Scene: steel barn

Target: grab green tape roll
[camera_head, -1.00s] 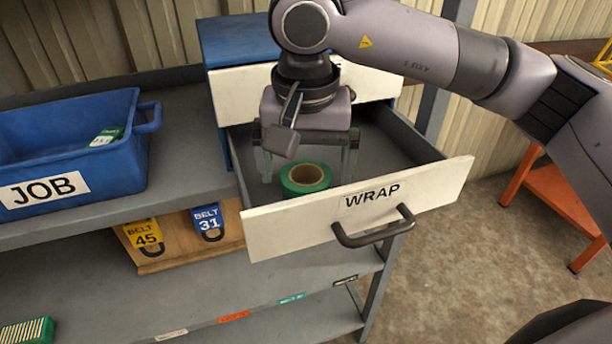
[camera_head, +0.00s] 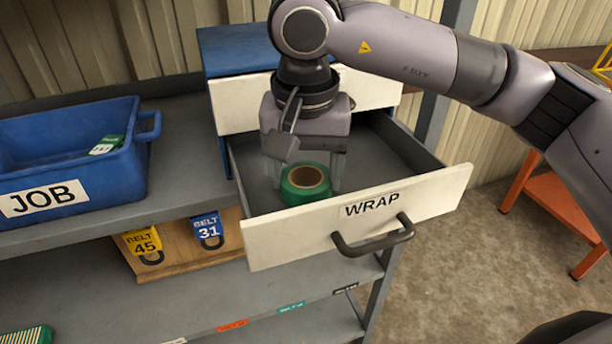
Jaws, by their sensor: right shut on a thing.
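The green tape roll (camera_head: 306,194) has a tan core and lies flat in the open drawer marked WRAP (camera_head: 262,236), near its front panel. My right gripper (camera_head: 308,178) points down into the drawer and is shut on the roll. The roll appears to be still at the drawer floor.
A blue JOB bin (camera_head: 140,178) with a green-and-white item (camera_head: 106,145) stands on the shelf at left. The drawer's handle (camera_head: 374,240) sticks out in front. Belt tags (camera_head: 143,241) hang below. An orange stand (camera_head: 560,195) is at right.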

